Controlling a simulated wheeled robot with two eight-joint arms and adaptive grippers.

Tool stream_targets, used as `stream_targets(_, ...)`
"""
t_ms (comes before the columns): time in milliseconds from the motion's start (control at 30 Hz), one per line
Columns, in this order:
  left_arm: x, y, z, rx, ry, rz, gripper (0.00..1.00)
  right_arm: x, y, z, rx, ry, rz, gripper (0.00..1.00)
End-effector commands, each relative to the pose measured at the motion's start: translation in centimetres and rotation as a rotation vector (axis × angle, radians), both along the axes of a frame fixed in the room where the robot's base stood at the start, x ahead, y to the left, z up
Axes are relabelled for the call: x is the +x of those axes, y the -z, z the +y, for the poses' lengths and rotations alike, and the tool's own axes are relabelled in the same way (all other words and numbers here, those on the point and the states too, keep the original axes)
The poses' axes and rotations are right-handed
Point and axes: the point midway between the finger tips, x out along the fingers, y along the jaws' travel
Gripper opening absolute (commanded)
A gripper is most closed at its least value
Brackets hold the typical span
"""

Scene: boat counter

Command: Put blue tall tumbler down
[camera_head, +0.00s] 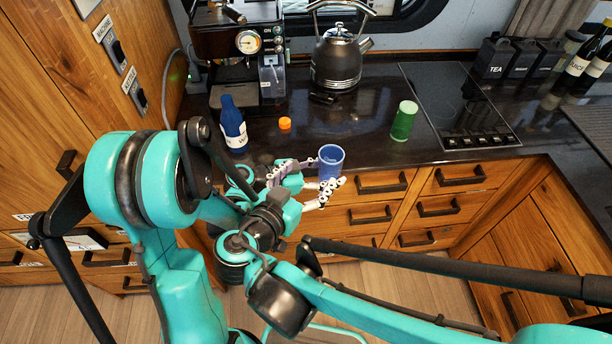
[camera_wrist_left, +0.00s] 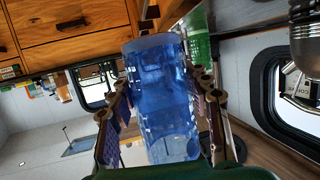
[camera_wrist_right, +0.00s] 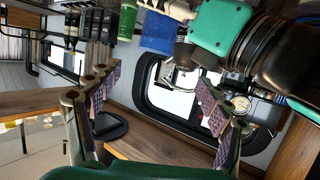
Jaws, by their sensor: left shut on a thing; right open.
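The blue tall tumbler (camera_head: 331,160) is a translucent blue cup. It shows in the head view at the counter's front edge, overlapping the drawer fronts. My left gripper (camera_head: 327,176) is shut on it, one finger on each side. In the left wrist view the tumbler (camera_wrist_left: 160,95) fills the space between the fingers. I cannot tell how far it is from the counter edge. My right gripper (camera_wrist_right: 153,85) is open and empty in the right wrist view; the blue tumbler (camera_wrist_right: 158,32) shows beyond it.
A cooktop (camera_head: 455,100) lies right. The counter between orange cap and green tumbler is clear.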

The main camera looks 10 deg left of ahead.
Motion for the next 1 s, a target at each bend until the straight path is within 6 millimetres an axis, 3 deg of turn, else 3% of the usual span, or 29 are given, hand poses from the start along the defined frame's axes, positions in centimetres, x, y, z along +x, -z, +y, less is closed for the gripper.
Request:
stream_targets(167,0.0,0.0,0.0,-0.001,0.000,-0.001,0.09,1.4,0.4,-0.2,0.007,0.003,-0.011,0.78)
stream_targets(600,0.0,0.0,0.0,-0.001,0.000,-0.001,0.09,8.9,2.8,-2.3,0.005,0.002,-0.009,0.78)
stream_targets(800,0.0,0.0,0.0,-0.001,0.000,-0.001,0.09,10.6,3.3,-2.8,0.005,0.000,-0.009,0.78)
stream_targets(1000,0.0,0.0,0.0,-0.001,0.000,-0.001,0.09,10.9,3.4,-2.8,0.005,-0.002,-0.009,0.78)
